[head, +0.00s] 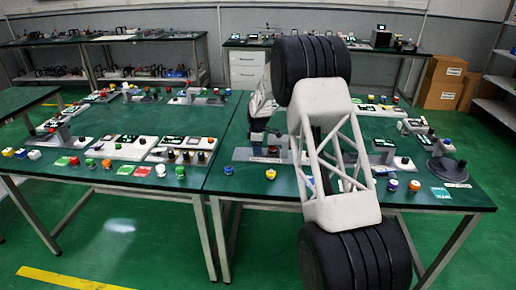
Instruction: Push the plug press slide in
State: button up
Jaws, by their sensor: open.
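My arm crosses the right-hand green table, and its thick links hide part of the table top. My gripper (258,137) is small and dark in this view, low over the table's front left part, left of the white truss link. A pale device base (245,155) lies under and beside it, with a small label on its front. This may be the plug press, but the label is too small to read. The slide cannot be made out. I cannot tell whether my gripper touches the device. The space between the fingers is not clearly visible.
A round dark stand (447,169) is at the right. The left table (100,186) holds several panels. Cardboard boxes (440,82) stand at the back right.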

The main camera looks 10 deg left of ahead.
jog(key=shift+r, duration=3.8)
jog(key=shift+d+r, duration=0.1)
jog(key=shift+s+d+r, duration=0.15)
jog(key=shift+r, duration=0.05)
jog(key=s+d+r+m, duration=0.3)
jog(key=s+d+r, duration=0.3)
jog(key=s+r, duration=0.3)
jog(key=s+d+r+m+t, duration=0.1)
jog(key=s+d+r+m, duration=0.2)
jog(key=s+d+r, duration=0.55)
jog(key=s+d+r+m, duration=0.3)
jog(key=s+d+r, duration=0.25)
jog(key=s, duration=0.65)
jog(key=s+d+m, duration=0.3)
jog(key=s, duration=1)
jog(key=s+d+f+m+t, duration=0.1)
jog(key=s+d+m, duration=0.2)
jog(key=s, duration=1.1)
jog(key=s+d+f+m, duration=0.1)
jog(key=s+d+m, duration=0.2)
jog(key=s, duration=1)
jog(key=shift+s+d+t, duration=0.3)
jog(key=shift+s+d, duration=0.05)
jog(key=shift+d, duration=0.2)
